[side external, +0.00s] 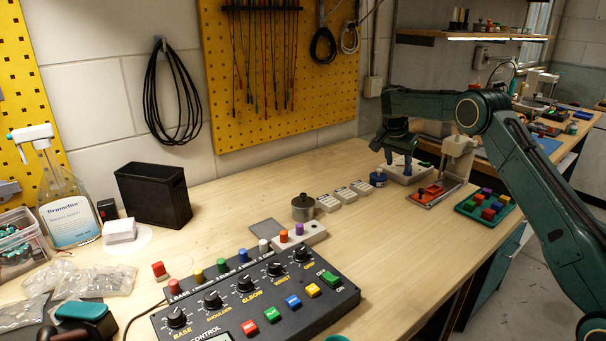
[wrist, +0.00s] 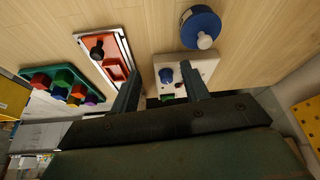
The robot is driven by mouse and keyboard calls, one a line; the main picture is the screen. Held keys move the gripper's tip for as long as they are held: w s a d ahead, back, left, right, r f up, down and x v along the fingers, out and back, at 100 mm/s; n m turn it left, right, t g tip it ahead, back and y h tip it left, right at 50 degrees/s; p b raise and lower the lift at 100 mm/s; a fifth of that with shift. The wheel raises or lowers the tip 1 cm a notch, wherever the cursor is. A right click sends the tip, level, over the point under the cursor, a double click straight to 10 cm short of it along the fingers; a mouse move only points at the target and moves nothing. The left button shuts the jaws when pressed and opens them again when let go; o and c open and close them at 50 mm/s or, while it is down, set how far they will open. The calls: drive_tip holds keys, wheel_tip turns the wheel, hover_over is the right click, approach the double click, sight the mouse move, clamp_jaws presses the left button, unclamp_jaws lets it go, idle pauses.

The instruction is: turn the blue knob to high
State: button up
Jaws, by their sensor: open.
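The blue knob (wrist: 166,76) stands on a white box (wrist: 207,62), near the box's left side in the wrist view. The same white box (side external: 397,178) sits toward the far end of the bench in the side view, where the knob is not clear behind my fingers. My gripper (side external: 398,165) points down over the box. In the wrist view my gripper (wrist: 160,72) is open, with one finger on each side of the knob and visible gaps. I cannot tell how high the fingertips are above the box. The knob's setting marks are not readable.
A round blue pot (wrist: 200,30) with a white top stands close to the box. An orange panel (wrist: 117,68) with a black knob lies on the other side. Beyond it is a green tray (side external: 489,218) of coloured blocks. A black control box (side external: 222,333) stands nearer.

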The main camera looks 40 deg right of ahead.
drive_tip(key=shift+s+a, duration=0.15)
drive_tip(key=shift+a, duration=0.8)
drive_tip(key=shift+s+a, duration=0.2)
drive_tip(key=shift+a, duration=0.8)
drive_tip(key=shift+s+a, duration=0.15)
drive_tip(key=shift+a, duration=0.8)
drive_tip(key=d+r+n+t, duration=0.2)
drive_tip(key=d+r+n, duration=0.3)
drive_tip(key=d+r, duration=0.4)
drive_tip(key=shift+y, duration=0.3)
drive_tip(key=shift+s+d+x, duration=0.1)
drive_tip(key=shift+s+x, duration=0.1)
drive_tip(key=shift+x, duration=2.25)
drive_tip(key=shift+s+d+x, duration=0.1)
drive_tip(key=shift+s+x, duration=0.15)
drive_tip(key=shift+x, duration=2.2)
drive_tip(key=shift+s+d+x, duration=0.1)
drive_tip(key=shift+s+x, duration=0.1)
drive_tip(key=shift+x, duration=2.25)
drive_tip(key=shift+a+m, duration=0.1)
drive_tip(key=shift+m, duration=0.2)
drive_tip(key=c, duration=1)
